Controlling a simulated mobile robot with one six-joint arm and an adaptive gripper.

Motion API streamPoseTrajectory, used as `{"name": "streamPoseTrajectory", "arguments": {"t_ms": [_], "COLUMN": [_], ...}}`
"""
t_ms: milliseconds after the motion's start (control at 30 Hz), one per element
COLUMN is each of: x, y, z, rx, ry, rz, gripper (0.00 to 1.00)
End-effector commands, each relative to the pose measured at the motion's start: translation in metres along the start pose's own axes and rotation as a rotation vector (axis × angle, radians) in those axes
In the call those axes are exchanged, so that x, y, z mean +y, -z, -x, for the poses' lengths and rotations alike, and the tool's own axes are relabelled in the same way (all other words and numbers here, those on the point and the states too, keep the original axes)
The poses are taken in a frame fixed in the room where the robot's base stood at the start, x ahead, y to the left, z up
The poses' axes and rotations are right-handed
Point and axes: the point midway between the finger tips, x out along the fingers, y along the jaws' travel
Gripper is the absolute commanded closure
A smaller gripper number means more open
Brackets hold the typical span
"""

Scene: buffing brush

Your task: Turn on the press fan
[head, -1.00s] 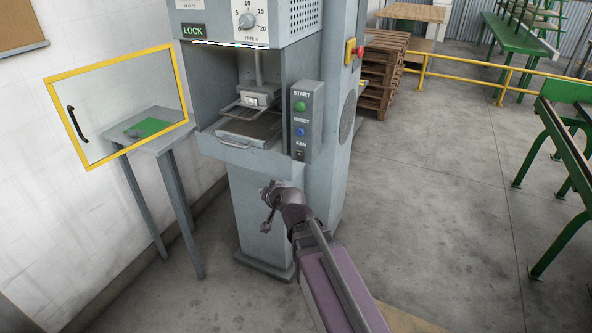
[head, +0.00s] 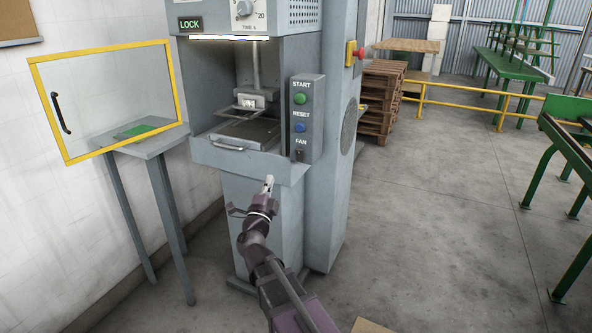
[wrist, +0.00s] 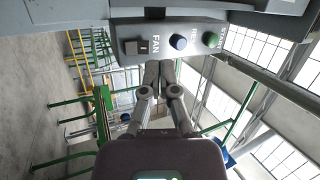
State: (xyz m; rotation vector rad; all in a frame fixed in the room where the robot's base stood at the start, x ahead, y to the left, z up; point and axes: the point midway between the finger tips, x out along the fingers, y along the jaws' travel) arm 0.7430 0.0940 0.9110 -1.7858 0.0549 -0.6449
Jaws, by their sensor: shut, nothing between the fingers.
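The grey press (head: 265,215) stands ahead with its chamber open. Its control box (head: 307,115) carries a green START button (head: 300,98), a blue RESET button (head: 300,127) and, at the bottom, the small dark FAN switch (head: 299,155). In the wrist view the FAN switch (wrist: 137,47) is a dark rocker beside the blue button (wrist: 178,42). My gripper (head: 269,181) is shut and empty, below and left of the FAN switch, in front of the press column. In the wrist view my fingertips (wrist: 160,68) are together just below the panel, apart from the switch. The rocker's position is unclear.
A yellow-framed guard door (head: 110,100) stands swung open at left. Behind it is a small grey table (head: 150,148) with a green pad. A drawer with a handle (head: 228,146) juts from the chamber. A red emergency stop (head: 358,53) is at right.

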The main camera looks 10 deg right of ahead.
Motion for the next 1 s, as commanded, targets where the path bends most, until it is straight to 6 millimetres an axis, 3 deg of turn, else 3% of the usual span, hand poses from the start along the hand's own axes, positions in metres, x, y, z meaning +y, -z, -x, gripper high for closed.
{"name": "streamPoseTrajectory", "arguments": {"t_ms": [100,367,767,1000], "x": [0.015,0.022,0.021,0.021], "y": [0.007,0.018,0.018,0.020], "z": [0.011,0.019,0.019,0.007], "rx": [0.104,0.208,0.211,0.211], "ry": [-0.002,-0.006,-0.007,-0.007], "rz": [-0.049,-0.093,-0.094,-0.094], "gripper": [1.00,1.00,1.00,1.00]}}
